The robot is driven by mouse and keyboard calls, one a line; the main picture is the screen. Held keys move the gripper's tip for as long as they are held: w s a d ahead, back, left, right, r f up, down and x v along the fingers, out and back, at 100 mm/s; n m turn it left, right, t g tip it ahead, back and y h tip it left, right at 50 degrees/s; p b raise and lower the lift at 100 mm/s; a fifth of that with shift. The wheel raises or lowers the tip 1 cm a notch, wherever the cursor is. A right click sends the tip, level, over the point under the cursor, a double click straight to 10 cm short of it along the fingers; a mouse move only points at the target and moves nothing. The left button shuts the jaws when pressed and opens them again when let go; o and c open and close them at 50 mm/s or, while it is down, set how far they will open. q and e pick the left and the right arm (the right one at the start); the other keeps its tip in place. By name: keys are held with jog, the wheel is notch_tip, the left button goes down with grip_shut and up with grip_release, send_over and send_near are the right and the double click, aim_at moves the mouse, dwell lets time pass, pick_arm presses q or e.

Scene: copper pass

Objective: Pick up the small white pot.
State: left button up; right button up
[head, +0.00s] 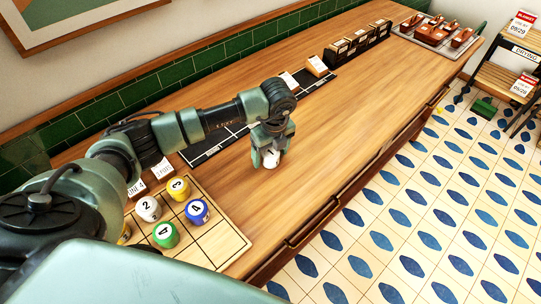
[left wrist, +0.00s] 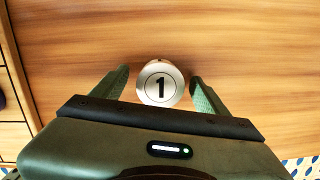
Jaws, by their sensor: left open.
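The small white pot (left wrist: 161,83) stands on the wooden counter, and its pale top with a black "1" faces the left wrist camera. In the head view the white pot (head: 270,160) shows low between my left gripper's fingers. My left gripper (head: 269,153) points down over it. In the left wrist view the two green fingers of the gripper (left wrist: 160,90) are open, one on each side of the pot, with a small gap on both sides. My right gripper is not in view.
The grid board (head: 222,243) at the near left also holds yellow, blue and green numbered pots. A dark strip (head: 205,150) with small cards lies along the wall. Dark boxes (head: 358,42) and a tray (head: 437,38) stand farther back. The counter right of the gripper is clear.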

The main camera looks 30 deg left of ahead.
pick_arm(q)
jog(key=c, duration=1.6)
